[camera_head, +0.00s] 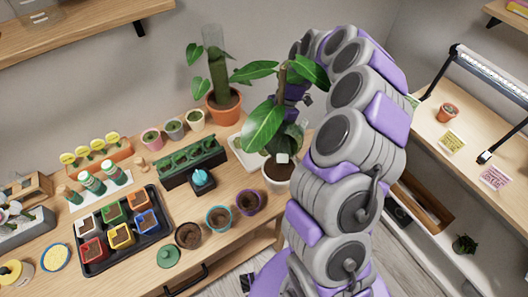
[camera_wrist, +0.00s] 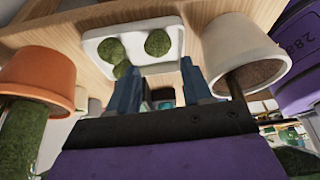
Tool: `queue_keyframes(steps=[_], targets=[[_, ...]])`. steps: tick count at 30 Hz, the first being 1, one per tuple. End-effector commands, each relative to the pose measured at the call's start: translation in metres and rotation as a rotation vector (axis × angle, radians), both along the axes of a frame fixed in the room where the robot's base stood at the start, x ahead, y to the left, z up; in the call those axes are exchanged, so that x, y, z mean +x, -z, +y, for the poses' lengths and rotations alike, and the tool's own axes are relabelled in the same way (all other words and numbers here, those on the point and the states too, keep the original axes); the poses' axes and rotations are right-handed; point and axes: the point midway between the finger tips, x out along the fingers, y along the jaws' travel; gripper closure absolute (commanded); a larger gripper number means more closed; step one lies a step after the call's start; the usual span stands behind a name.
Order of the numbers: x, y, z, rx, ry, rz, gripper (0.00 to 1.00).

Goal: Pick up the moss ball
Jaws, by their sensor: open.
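In the wrist view, green moss balls lie on a white tray (camera_wrist: 185,50): one moss ball (camera_wrist: 158,42) sits near the middle, another moss ball (camera_wrist: 110,50) to its left, and a third moss ball (camera_wrist: 122,68) is partly covered by a finger. My gripper (camera_wrist: 162,72) is open, with nothing between its fingers, and points toward the tray. I cannot tell the remaining gap. In the head view, the tray (camera_head: 236,152) shows at the table's back right; leaves hide the balls and most of my gripper.
A terracotta pot (camera_wrist: 36,68) and a white pot (camera_wrist: 243,48) flank the tray in the wrist view. In the head view, the terracotta pot (camera_head: 223,108) holds a moss pole, and the white pot (camera_head: 277,176) holds a leafy plant close to my arm. A dark planter (camera_head: 190,163) stands left.

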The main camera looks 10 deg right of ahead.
Motion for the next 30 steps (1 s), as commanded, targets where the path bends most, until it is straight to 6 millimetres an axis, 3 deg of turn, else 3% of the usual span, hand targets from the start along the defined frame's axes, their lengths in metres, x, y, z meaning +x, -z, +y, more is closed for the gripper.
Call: queue_keyframes(steps=[3, 13, 21, 30], targets=[[-0.002, 0.017, 0.006, -0.001, 0.0, -0.001, 0.5], [-0.004, 0.035, 0.011, 0.0, 0.0, -0.001, 0.5], [-0.007, 0.071, 0.022, 0.0, -0.001, -0.001, 0.5], [-0.007, 0.074, 0.024, 0.0, 0.001, -0.003, 0.52]])
